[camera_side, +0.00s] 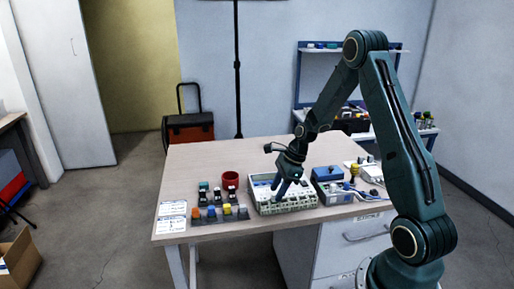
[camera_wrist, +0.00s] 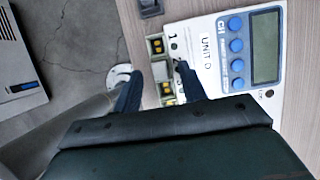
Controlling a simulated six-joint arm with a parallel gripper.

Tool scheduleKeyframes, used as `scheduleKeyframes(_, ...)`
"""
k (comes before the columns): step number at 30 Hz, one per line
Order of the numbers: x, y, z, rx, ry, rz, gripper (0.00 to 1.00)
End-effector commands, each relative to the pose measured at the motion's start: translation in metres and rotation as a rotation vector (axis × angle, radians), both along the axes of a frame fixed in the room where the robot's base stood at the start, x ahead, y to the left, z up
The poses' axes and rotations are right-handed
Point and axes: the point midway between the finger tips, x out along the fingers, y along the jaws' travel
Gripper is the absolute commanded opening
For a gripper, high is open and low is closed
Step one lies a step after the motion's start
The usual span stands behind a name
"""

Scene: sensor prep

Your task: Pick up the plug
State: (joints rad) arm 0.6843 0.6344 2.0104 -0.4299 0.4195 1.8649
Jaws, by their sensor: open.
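My gripper (camera_side: 281,196) points down over the front part of a pale instrument box (camera_side: 296,206) in the side view. In the wrist view its two dark blue fingers (camera_wrist: 158,92) are apart, on either side of the box edge with its green-and-yellow sockets (camera_wrist: 158,62). The box face (camera_wrist: 213,78) there reads "UNIT D" and has blue buttons and a grey display. A small dark part (camera_wrist: 181,70) shows beside the right finger; I cannot tell whether it is the plug. A dark grey piece (camera_wrist: 150,8) lies at the top edge, also not clearly a plug.
A red cup (camera_side: 230,179) and a row of coloured parts (camera_side: 220,213) stand left of the box. A blue-topped box (camera_side: 327,174) and other devices are close on its right. Paper labels (camera_side: 171,217) lie at the table's left corner. The back left tabletop (camera_side: 200,157) is clear.

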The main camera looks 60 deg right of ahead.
Motion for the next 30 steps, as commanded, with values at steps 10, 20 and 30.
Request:
scheduleKeyframes(10, 0.0034, 0.0032, -0.0113, -0.001, -0.001, 0.001, 0.42)
scheduleKeyframes(20, 0.0034, 0.0032, -0.0110, -0.001, -0.001, 0.001, 0.42)
scheduleKeyframes(30, 0.0034, 0.0031, -0.0109, -0.001, -0.001, 0.001, 0.00)
